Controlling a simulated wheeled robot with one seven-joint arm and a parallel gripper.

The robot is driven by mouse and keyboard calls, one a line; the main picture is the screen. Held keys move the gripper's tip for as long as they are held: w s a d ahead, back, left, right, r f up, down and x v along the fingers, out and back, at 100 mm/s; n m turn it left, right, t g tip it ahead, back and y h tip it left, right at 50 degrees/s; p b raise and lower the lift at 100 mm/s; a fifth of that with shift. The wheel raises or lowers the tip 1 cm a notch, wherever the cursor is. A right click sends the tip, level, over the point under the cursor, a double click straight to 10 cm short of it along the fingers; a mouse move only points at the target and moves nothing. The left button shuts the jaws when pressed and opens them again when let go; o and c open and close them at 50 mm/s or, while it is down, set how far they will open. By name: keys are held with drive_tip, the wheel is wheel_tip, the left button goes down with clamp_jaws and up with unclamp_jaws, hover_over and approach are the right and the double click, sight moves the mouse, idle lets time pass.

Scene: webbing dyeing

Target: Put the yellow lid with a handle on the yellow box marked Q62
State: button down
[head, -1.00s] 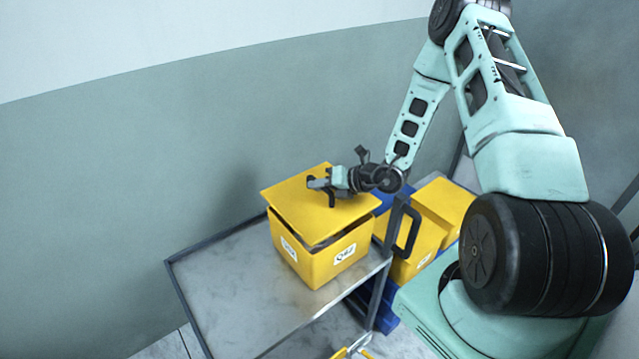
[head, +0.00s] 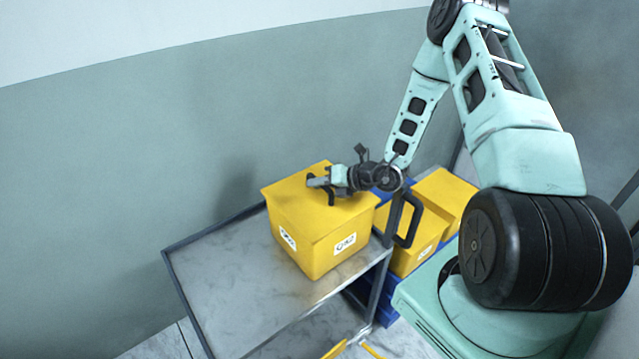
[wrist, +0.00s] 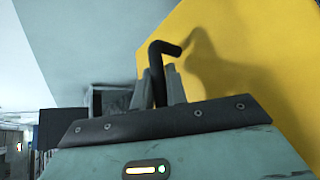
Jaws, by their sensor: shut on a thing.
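The yellow box marked Q62 (head: 318,258) stands on the grey metal cart top. The yellow lid (head: 293,193) lies over the box's top, its edges close along the rim, with no gap visible from this side. My gripper (head: 322,184) is above the lid and shut on its dark handle. In the wrist view the black bent handle (wrist: 160,72) stands between my fingertips (wrist: 160,88), with the yellow lid face (wrist: 250,60) beside it.
The grey cart top (head: 225,285) has free room left of the box. A wall rises behind the cart.

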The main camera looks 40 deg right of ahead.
drive_tip(key=shift+f+b, duration=0.3)
drive_tip(key=shift+f, duration=0.1)
drive_tip(key=c, duration=1.3)
unclamp_jaws()
drive_tip(key=shift+s+d, duration=0.1)
drive_tip(key=b+v, duration=0.3)
drive_tip(key=v, duration=1.4)
drive_tip(key=shift+s, duration=0.1)
